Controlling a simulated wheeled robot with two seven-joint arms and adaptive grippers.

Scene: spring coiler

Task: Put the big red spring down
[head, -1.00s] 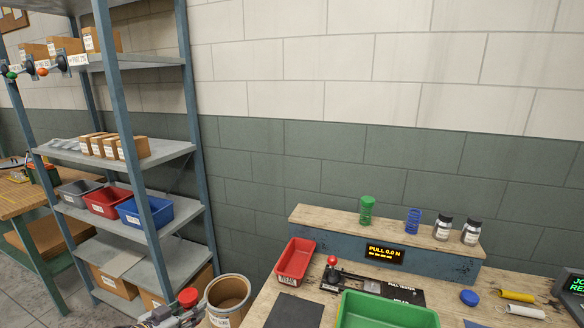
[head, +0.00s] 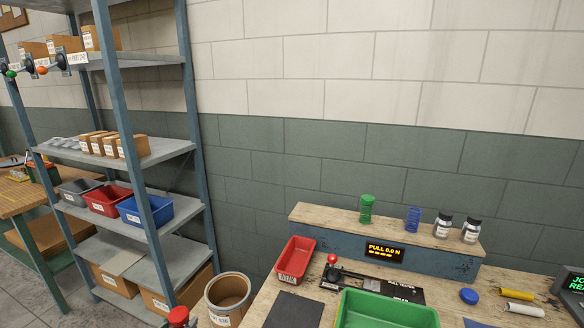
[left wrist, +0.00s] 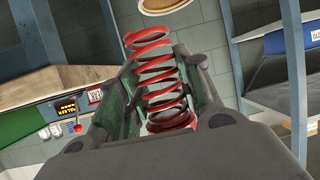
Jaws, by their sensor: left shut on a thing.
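The big red spring (left wrist: 160,85) is held between the two jaws of my left gripper (left wrist: 158,92) in the left wrist view. Its upper coils stick out past the jaw tips, and its lower end sits down near the palm. In the head view only the red top of the spring (head: 178,316) shows at the bottom edge, left of a round drum. The gripper itself is below that frame. My right gripper is in neither current view.
The open round drum (head: 228,298) stands close right of the spring. The workbench holds a red bin (head: 295,260), a dark mat (head: 294,311), a green tray (head: 388,308) and a pull tester (head: 375,285). A blue-grey shelf rack (head: 150,200) stands left.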

